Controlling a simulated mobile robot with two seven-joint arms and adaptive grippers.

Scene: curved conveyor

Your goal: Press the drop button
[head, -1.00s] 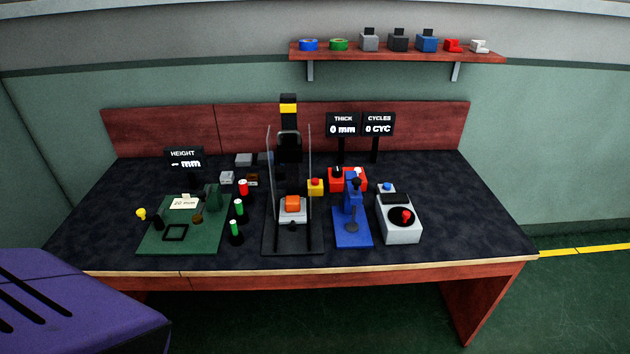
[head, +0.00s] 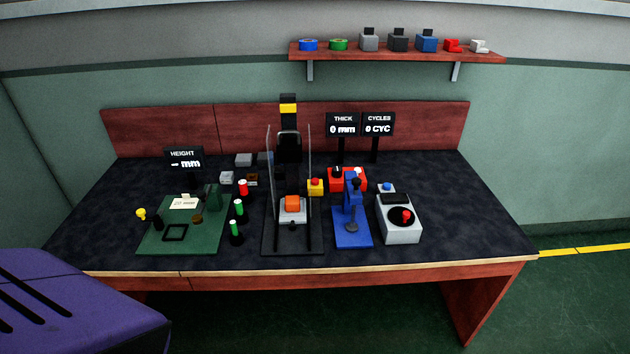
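A small yellow box with a red button (head: 315,183) stands on the dark bench, just right of a drop tester (head: 265,238). The tester has a black base, two thin upright rails and a tall black column with a yellow band (head: 288,108). An orange block (head: 292,203) sits on a light grey piece (head: 292,215) low between the rails. No label on the red button can be read, so I cannot confirm it is the drop button. Neither of my grippers is in view.
A blue gauge stand (head: 352,240), a red box (head: 336,178) and a grey unit with a red knob (head: 402,234) stand to the right. A green board (head: 155,243) and several small cylinders are left. A purple slotted surface (head: 80,300) covers the lower left.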

